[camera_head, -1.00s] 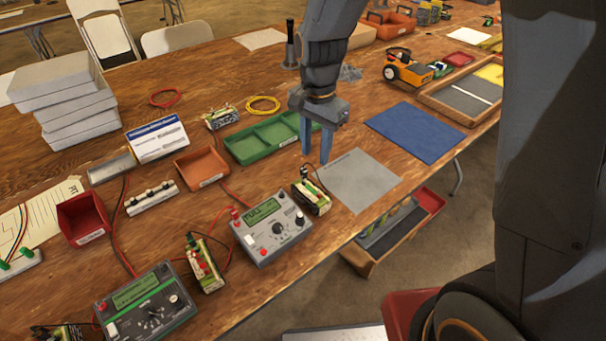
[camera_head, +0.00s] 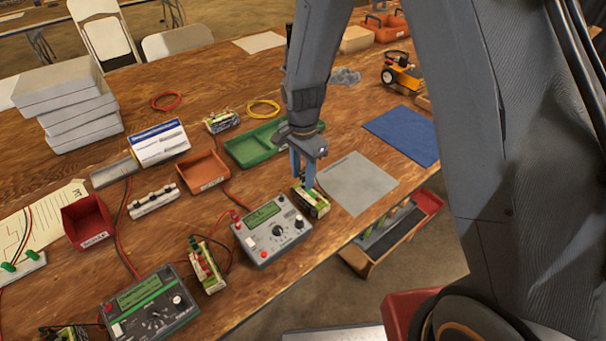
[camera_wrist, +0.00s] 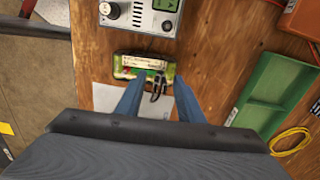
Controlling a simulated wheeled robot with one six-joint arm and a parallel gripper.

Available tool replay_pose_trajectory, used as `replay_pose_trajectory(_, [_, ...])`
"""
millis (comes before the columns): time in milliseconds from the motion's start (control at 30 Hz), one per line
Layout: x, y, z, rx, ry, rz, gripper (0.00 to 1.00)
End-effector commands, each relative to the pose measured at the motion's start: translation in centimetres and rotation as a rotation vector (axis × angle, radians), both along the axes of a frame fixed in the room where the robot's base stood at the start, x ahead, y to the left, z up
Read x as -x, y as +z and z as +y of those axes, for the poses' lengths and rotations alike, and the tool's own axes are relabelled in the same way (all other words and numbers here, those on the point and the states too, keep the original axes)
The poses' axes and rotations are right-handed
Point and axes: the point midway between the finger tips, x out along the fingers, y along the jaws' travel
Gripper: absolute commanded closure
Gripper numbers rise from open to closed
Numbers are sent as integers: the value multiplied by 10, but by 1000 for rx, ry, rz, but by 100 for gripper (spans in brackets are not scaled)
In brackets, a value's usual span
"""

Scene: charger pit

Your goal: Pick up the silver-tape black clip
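A battery pack with a green board (camera_head: 308,203) lies beside the right-hand grey meter; it also shows in the wrist view (camera_wrist: 130,62). A small black clip (camera_wrist: 158,84) with dark leads shows at the pack's near edge in the wrist view. I cannot make out silver tape on it. My gripper (camera_head: 303,182) is over the pack, pointing down. In the wrist view my gripper (camera_wrist: 159,84) is open, its two blue fingers apart on either side of the clip. No grip on the clip shows. In the head view the fingers partly hide the pack.
The right-hand meter (camera_head: 262,240) stands close to the pack, with a grey mat (camera_head: 360,182) on its other side. A green tray (camera_head: 245,150) and orange bin (camera_head: 205,172) lie behind. Another pack (camera_head: 208,268) sits between the two meters. The table's front edge is near.

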Motion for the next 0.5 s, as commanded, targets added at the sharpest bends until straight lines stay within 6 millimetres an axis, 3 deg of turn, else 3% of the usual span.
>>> replay_pose_trajectory(300, [0,-4,0,-1,0,-1,66])
replay_pose_trajectory(500, [0,-4,0,0,0,0,99])
